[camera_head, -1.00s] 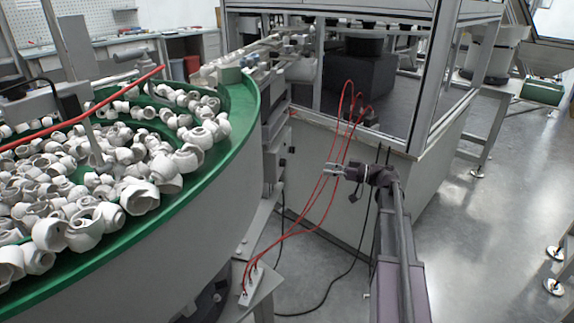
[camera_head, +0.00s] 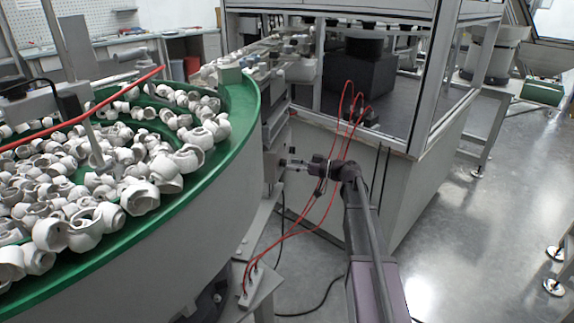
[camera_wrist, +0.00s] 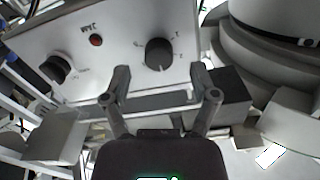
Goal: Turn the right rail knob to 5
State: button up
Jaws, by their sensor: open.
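In the wrist view a light metal panel carries two dark round knobs. The left knob (camera_wrist: 56,68) is near the panel's left end. My gripper (camera_wrist: 168,84) is open, its two fingers spread apart just below the right knob, not visibly touching it. In the head view my gripper (camera_head: 284,163) is at the grey rail box (camera_head: 272,160) beside the feeder bowl. The knobs cannot be made out there.
A small red button (camera_wrist: 96,40) sits on the panel between the knobs, by the lettering "JAM". Red hoses (camera_head: 322,205) hang close to the gripper. Open floor (camera_head: 480,240) lies to the right.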

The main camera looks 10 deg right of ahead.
jog(key=shift+x, duration=0.9)
jog(key=shift+c, duration=0.2)
grip_shut()
jog(key=shift+a, duration=0.1)
